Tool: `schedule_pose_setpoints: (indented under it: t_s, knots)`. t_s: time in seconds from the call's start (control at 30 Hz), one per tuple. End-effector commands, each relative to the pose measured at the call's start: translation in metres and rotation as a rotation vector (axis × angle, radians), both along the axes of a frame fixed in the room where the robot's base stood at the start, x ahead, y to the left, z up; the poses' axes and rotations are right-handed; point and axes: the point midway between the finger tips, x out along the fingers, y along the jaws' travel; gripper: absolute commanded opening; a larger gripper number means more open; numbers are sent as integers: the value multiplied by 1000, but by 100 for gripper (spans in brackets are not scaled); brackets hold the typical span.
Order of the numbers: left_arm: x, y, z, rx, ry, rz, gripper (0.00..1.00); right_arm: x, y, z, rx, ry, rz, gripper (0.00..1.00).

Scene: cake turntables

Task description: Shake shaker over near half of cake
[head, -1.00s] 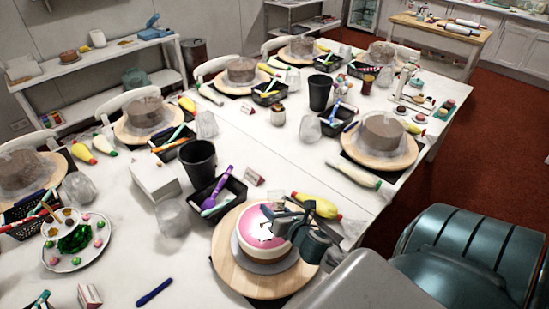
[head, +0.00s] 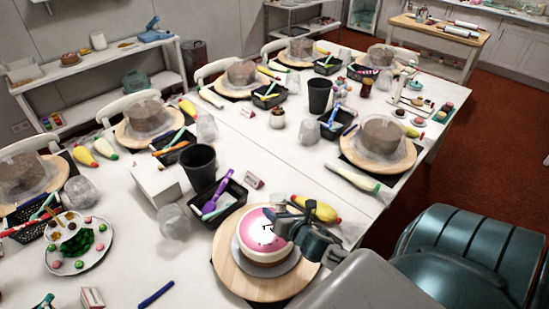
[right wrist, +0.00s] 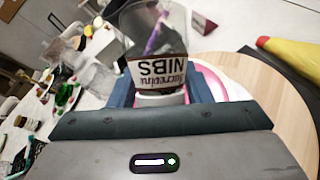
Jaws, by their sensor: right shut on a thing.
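The cake (head: 256,224) has a pink and white top with a dark mark. It sits on a round wooden turntable (head: 235,276). My right gripper (head: 290,222) reaches over the cake's right side and hides part of it. In the right wrist view this gripper is shut on a clear shaker (right wrist: 157,30) labelled "NIBS", whose lettering appears upside down there. The shaker is hard to make out in the head view. Pink of the cake (right wrist: 212,82) shows behind it in the right wrist view. My left gripper is out of view.
A yellow piping bag (head: 318,209) lies just behind the turntable. A black basket (head: 216,215) with a purple tool and a black cup (head: 198,163) stand behind left. A plate of decorations (head: 80,243) is at left. Table at front left is mostly clear.

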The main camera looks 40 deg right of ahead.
Motion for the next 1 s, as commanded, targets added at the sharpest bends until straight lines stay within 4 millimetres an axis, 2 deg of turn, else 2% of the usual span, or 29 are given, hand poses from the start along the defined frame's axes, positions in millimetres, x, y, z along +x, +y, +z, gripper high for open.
schedule_pose_setpoints:
  t_s: [0.03, 0.23, 0.53, 1.0]
  knots:
    - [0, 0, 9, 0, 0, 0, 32, 1, -3, 6, 16, 19, 1, 17]
    - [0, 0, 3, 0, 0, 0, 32, 2, -13, -3, 71, 89, 1, 17]
    - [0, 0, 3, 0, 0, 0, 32, 2, -14, -4, 95, 116, 1, 17]
    - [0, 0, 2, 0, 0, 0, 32, 3, -15, -11, 240, 297, 1, 17]
